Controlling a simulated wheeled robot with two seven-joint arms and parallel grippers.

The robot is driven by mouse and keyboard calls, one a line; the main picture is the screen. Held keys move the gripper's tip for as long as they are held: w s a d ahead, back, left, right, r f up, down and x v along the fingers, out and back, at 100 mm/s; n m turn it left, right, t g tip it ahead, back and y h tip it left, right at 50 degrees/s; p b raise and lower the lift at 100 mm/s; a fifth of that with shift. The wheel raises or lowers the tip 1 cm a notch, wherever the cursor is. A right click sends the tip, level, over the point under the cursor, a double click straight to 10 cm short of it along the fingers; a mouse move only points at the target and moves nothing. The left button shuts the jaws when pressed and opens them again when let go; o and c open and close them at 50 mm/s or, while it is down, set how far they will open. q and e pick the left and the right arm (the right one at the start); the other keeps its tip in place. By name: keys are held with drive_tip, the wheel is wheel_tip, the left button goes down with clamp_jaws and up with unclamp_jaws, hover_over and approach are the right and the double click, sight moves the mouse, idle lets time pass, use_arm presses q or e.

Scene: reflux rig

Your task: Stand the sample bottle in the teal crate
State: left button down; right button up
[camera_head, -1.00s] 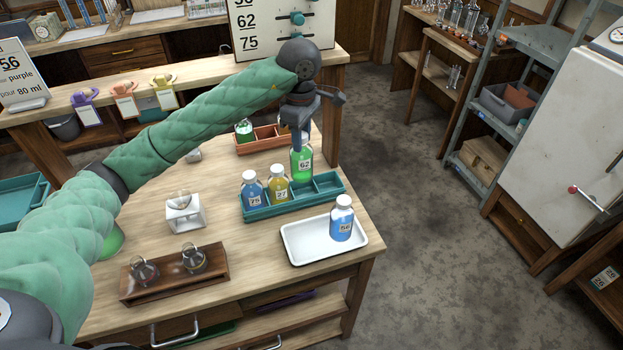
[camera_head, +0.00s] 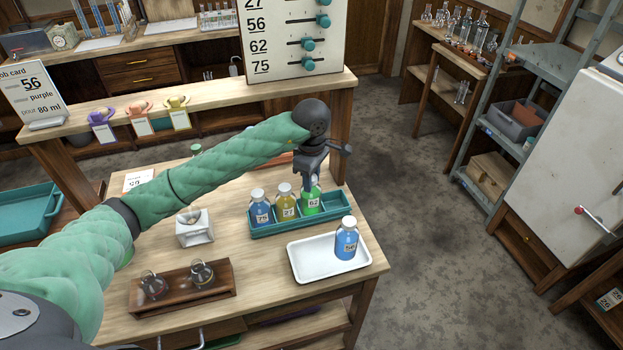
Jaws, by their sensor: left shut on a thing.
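My left gripper (camera_head: 311,181) is shut on the neck of a green bottle (camera_head: 313,204) labelled 62, seen from above at the teal crate (camera_head: 297,226). The green bottle is upright, its lower part hidden behind the crate's front wall, in the compartment right of the yellow bottle. I cannot tell whether it touches the crate floor. A blue bottle (camera_head: 261,211) labelled 75 and a yellow bottle (camera_head: 287,205) labelled 27 stand in the compartments to its left. The rightmost compartment looks empty. My right gripper is out of view.
A blue bottle (camera_head: 347,242) labelled 56 stands on a white tray (camera_head: 312,274) in front of the crate. A wooden rack (camera_head: 182,297) with two small flasks and a white stand (camera_head: 195,231) are to the left. A raised shelf (camera_head: 225,105) runs behind.

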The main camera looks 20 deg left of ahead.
use_arm(q)
drive_tip(key=shift+f, duration=0.65)
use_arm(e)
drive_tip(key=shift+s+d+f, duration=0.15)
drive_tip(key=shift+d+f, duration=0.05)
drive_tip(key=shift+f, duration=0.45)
use_arm(q)
drive_tip(key=shift+f, duration=0.1)
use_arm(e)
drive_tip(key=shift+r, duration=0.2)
use_arm(q)
drive_tip(key=c, duration=1.1)
unclamp_jaws()
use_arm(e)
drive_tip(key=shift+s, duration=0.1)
use_arm(q)
drive_tip(key=shift+o, duration=0.2)
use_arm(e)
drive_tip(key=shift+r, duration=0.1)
use_arm(q)
wheel_tip(320, 180, up, 12)
drive_tip(key=shift+f+p, duration=0.1)
drive_tip(key=shift+p, duration=0.7)
drive_tip(key=shift+r, duration=0.2)
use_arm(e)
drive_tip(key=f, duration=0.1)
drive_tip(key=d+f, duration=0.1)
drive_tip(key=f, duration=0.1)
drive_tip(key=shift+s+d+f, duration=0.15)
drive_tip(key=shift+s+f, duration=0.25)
